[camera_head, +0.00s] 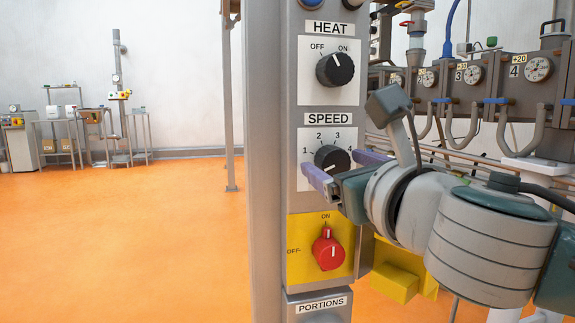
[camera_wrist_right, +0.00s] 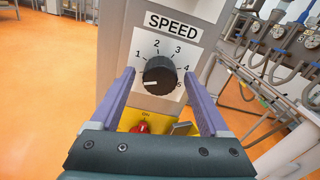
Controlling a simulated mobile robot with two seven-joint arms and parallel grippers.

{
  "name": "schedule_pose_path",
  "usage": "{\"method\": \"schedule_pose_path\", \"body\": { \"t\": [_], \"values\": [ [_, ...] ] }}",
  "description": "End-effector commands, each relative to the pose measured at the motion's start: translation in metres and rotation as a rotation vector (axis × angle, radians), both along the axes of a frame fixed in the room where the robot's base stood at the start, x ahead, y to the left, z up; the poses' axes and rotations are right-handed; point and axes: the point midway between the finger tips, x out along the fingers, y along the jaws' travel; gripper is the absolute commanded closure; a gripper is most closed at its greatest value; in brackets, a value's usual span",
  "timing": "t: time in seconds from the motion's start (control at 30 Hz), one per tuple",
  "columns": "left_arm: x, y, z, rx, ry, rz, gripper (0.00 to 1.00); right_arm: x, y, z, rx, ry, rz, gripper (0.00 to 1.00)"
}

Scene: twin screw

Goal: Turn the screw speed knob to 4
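The black speed knob (camera_head: 332,158) sits on a white plate under the SPEED label, with printed numbers around it. It also shows in the right wrist view (camera_wrist_right: 159,75), where its white mark points left and slightly down, below the 1. The 4 is at the knob's right. My right gripper (camera_head: 344,169) has two purple fingers. In the right wrist view it (camera_wrist_right: 159,77) is open, one finger on each side of the knob, with gaps visible; contact is not seen. My left gripper is not in view.
Above is the black HEAT knob (camera_head: 335,69). Below is a red knob (camera_head: 327,252) on a yellow plate, with a PORTIONS label (camera_head: 322,306) under it. Gauges and hoses (camera_head: 470,75) stand at the right. The orange floor (camera_head: 130,240) at left is open.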

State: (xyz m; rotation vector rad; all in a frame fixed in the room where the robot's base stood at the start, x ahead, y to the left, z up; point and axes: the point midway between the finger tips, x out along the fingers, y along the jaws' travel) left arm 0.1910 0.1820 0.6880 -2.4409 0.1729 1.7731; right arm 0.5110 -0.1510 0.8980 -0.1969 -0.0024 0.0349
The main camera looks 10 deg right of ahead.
Motion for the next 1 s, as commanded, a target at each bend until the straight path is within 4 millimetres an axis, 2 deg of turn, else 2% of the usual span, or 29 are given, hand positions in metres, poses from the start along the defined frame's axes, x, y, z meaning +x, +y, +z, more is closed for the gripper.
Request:
{"method": "schedule_pose_path", "body": {
  "t": [0.07,0.67,1.0],
  "values": [
    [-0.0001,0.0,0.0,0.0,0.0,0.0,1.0,-0.0002,0.0,-0.0001,0.0,0.0,0.0,0.31],
    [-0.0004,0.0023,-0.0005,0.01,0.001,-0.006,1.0,-0.0004,0.0,-0.0003,0.0,0.0,0.0,0.98],
    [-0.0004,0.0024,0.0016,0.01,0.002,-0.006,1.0,-0.0004,0.0002,0.0003,0.032,0.001,0.001,1.0]
  ]
}}
